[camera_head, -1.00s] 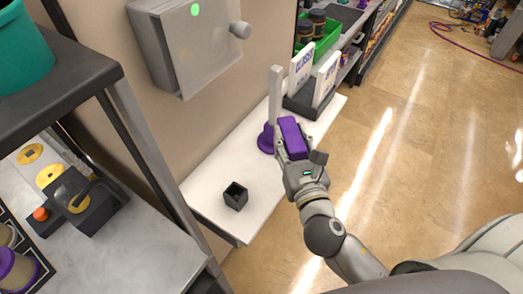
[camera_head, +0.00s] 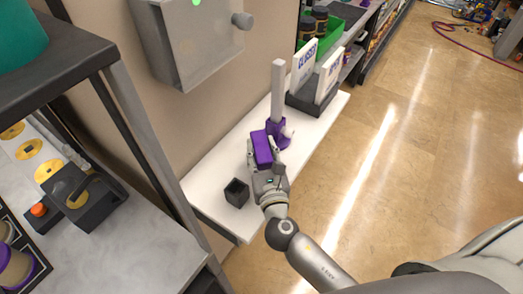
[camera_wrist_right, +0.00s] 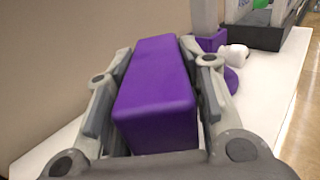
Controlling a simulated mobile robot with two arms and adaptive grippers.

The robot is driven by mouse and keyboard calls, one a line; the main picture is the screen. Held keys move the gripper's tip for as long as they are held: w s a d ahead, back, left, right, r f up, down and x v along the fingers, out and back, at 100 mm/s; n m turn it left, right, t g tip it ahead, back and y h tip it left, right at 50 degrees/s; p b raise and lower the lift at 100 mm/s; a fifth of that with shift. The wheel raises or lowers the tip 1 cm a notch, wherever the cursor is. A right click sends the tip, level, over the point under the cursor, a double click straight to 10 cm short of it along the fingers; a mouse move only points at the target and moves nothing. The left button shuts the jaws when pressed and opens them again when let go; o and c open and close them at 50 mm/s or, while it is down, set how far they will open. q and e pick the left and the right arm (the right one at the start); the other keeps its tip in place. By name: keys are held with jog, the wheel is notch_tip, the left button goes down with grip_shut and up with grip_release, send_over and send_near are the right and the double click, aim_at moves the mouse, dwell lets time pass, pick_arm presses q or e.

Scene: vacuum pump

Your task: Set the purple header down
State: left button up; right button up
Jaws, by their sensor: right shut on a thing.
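The purple header (camera_head: 262,149) is a purple block held between the fingers of my right gripper (camera_head: 266,160), above the white table (camera_head: 222,163). In the right wrist view the purple header (camera_wrist_right: 157,92) fills the middle, with a grey finger along each side. Whether its underside touches the table is hidden. Just behind it stands an upright grey post (camera_head: 277,90) with a purple base (camera_head: 278,130). My left gripper does not show.
A small open black box (camera_head: 237,193) stands on the table left of my right gripper. White signs (camera_head: 304,66) stand in a dark holder at the table's far end. A grey wall box (camera_head: 188,40) hangs above. A dark-framed shelf (camera_head: 60,62) is at left.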

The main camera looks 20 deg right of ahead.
jog(key=shift+f, duration=0.15)
jog(key=o, duration=1)
jog(key=shift+r, duration=0.35)
jog(key=s+b, duration=0.1)
jog(key=s, duration=0.2)
jog(key=s+a+b, duration=0.1)
jog(key=s, duration=0.3)
jog(key=s+b, duration=0.1)
jog(key=s, duration=0.3)
jog(key=shift+a+f, duration=0.15)
jog(key=shift+f, duration=0.1)
jog(key=shift+s+a+r, duration=0.1)
jog(key=shift+s+r, duration=0.05)
jog(key=shift+s, duration=0.35)
